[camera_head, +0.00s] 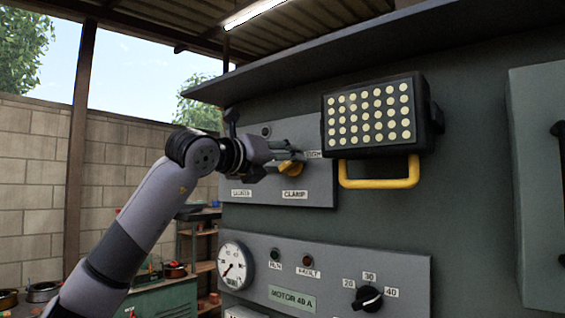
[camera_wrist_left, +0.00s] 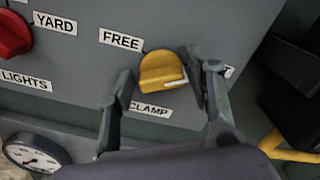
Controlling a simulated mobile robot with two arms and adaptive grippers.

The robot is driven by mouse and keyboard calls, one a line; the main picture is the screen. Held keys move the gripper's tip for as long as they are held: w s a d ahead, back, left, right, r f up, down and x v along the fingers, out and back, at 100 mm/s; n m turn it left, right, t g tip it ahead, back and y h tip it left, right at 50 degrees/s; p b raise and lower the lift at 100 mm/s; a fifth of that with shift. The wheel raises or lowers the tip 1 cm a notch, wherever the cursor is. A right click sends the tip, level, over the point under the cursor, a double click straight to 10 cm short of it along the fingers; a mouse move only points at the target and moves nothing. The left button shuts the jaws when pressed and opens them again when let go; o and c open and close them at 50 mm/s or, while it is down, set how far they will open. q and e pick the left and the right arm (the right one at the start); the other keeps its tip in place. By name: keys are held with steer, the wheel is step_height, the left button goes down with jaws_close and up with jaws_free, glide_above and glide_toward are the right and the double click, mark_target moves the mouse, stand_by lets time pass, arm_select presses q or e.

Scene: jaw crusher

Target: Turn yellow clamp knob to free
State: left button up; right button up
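The yellow clamp knob (camera_wrist_left: 160,70) is on a grey panel, with a FREE label (camera_wrist_left: 121,40) at its upper left, a CLAMP label (camera_wrist_left: 150,109) below and a partly hidden label at its right. Its white mark sits at the lower right of its face, toward the right label. In the head view the knob (camera_head: 290,168) is partly behind my left gripper (camera_head: 286,155). In the left wrist view my left gripper (camera_wrist_left: 162,75) is open, with one finger on each side of the knob. The right finger is very close to it; contact is unclear. My right gripper is not in view.
A red knob (camera_wrist_left: 12,35) by YARD and LIGHTS labels is left of the yellow one. A lamp box (camera_head: 370,115) with a yellow handle (camera_head: 380,183) juts out at the right. Below are a gauge (camera_head: 235,265) and a black motor dial (camera_head: 367,298).

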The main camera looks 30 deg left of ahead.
arm_select(q)
steer(key=shift+c, duration=1.2)
steer(key=c, duration=0.6)
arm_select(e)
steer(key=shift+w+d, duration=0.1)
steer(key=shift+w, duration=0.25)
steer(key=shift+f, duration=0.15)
